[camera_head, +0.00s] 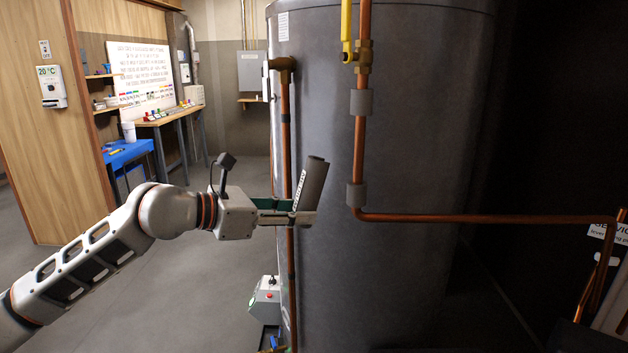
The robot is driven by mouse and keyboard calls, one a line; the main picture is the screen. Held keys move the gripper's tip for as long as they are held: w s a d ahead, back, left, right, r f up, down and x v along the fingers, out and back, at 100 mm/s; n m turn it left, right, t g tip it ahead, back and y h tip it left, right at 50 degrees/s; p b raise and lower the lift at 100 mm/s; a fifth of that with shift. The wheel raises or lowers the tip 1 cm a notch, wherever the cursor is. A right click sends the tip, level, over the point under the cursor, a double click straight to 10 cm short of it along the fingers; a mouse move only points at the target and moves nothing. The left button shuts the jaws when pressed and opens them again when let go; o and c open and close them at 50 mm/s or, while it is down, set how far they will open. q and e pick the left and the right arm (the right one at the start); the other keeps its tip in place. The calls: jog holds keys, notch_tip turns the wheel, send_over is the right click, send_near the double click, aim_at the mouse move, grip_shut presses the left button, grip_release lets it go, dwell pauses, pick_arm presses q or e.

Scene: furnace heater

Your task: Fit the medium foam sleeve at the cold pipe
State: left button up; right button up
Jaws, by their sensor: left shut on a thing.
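My left gripper (300,212) comes in from the left and is shut on a dark grey foam sleeve (313,180). The sleeve is tilted, its top leaning right, with a pale label strip along its left side. The sleeve and gripper fingers are in front of the left copper pipe (287,130) and the tank's left side; whether the sleeve touches the pipe I cannot tell. A second copper pipe (360,140) stands to the right with two short grey collars (361,102). No visible label says which pipe is cold. My right gripper is not in view.
A large dark grey tank (410,150) fills the middle. A yellow-handled valve (346,25) sits on the right pipe, which bends right lower down. A small grey and red device (267,296) is on the floor. The floor at left is clear; a workbench (165,118) stands behind.

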aim_at(354, 170)
pick_arm(q)
jog(key=d+r+t, duration=0.1)
jog(key=w+d+r+n+t, duration=0.1)
jog(key=r, duration=0.1)
jog(key=w+d+r+t+h, duration=0.1)
jog(key=r, duration=0.1)
jog(key=shift+d+r+n, duration=0.1)
jog(key=shift+r+n, duration=0.15)
jog(key=shift+n, duration=0.15)
jog(key=shift+d+r, duration=0.15)
jog(key=shift+r, duration=0.3)
jog(key=shift+s+d+x, duration=0.15)
jog(key=shift+x, duration=1.05)
jog(key=shift+s+d+x, duration=0.1)
jog(key=shift+s+x, duration=0.05)
jog(key=shift+x, duration=1.1)
jog(key=shift+r, duration=0.1)
jog(key=shift+s+d+p+x, duration=0.15)
jog(key=shift+x, duration=0.8)
jog(key=shift+s+d+p+x, duration=0.1)
jog(key=shift+s+p+x, duration=0.05)
jog(key=shift+x, duration=0.8)
jog(key=shift+r, duration=0.1)
